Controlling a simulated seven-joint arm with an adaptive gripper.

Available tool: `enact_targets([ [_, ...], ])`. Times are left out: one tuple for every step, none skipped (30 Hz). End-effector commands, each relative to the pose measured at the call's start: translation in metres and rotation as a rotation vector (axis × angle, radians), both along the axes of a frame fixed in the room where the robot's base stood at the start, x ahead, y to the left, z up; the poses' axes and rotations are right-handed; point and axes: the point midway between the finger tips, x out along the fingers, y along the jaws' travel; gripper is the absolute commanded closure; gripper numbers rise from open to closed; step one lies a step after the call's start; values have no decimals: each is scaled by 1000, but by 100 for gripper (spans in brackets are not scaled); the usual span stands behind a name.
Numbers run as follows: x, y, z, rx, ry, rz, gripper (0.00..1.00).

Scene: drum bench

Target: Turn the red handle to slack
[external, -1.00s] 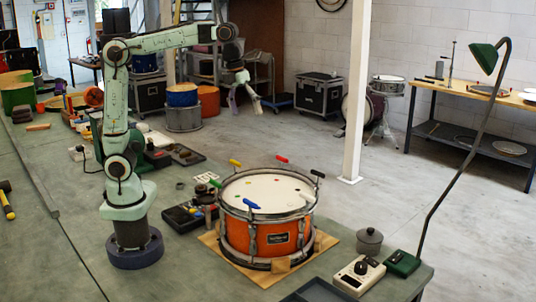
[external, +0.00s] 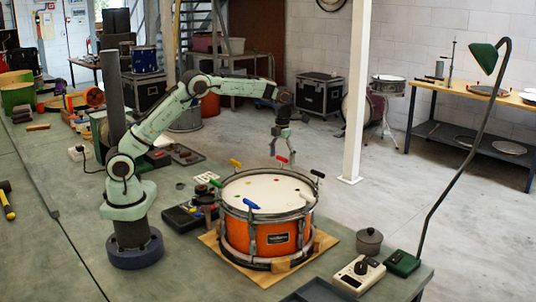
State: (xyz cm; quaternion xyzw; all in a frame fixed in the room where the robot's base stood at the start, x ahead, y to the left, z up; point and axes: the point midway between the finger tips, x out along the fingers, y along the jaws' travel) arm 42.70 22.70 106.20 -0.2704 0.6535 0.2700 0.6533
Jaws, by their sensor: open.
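An orange drum (external: 268,239) with a white head (external: 262,192) stands on a wooden board on the bench. Several coloured handles sit around its rim. The red handle (external: 281,159) is at the back of the rim, close to a black handle (external: 317,174) on the right, a yellow one (external: 235,163) at back left and a blue one (external: 251,204) at the front. My gripper (external: 282,158) is open and points down at the back of the drum. Its fingertips appear close above or around the red handle; I cannot tell whether they touch it.
A lidded grey pot (external: 368,241), a cream meter box (external: 359,274) and a green box (external: 403,264) stand right of the drum. A green lamp (external: 484,58) rises on a long bent pole at the right.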

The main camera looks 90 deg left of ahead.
Motion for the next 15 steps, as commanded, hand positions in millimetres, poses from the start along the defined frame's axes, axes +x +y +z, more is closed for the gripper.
enact_targets([
  [0,0,-3,0,1,1,17],
  [0,0,-5,0,1,1,17],
  [0,0,-6,1,1,1,17],
  [0,0,-6,1,1,1,17],
  [0,0,-6,1,0,1,17],
  [0,0,-6,1,0,1,17],
  [0,0,-6,1,0,1,17],
  [0,0,-6,1,0,1,17],
  [0,0,-6,1,0,1,17],
  [0,0,-6,1,0,1,24],
  [0,0,-6,1,0,1,33],
  [0,0,-6,1,0,1,46],
  [0,0,-6,1,0,1,55],
  [0,0,-6,1,0,1,64],
  [0,0,-6,1,1,1,77],
])
